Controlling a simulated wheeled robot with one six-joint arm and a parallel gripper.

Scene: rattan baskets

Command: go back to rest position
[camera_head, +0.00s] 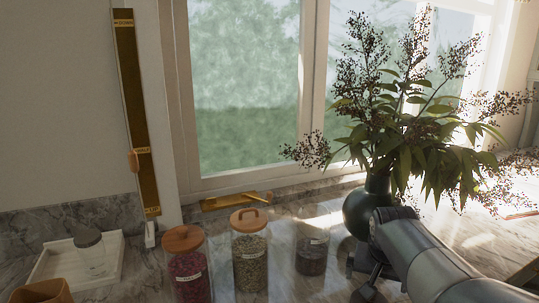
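My arm reaches in from the lower right corner in the head view. My gripper (368,290) hangs down from its end, in front of the dark round vase (357,212) and right of the glass jars. It is dark and partly cut off by the lower edge, so its fingers do not show clearly. I see nothing clearly held in it.
Glass jars stand on the marble counter: one with red contents (189,275), one with pale contents (249,262), one dark-filled (312,254). A white tray (50,265) holds a small bottle (90,255). Leafy branches (420,130) spread before the window.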

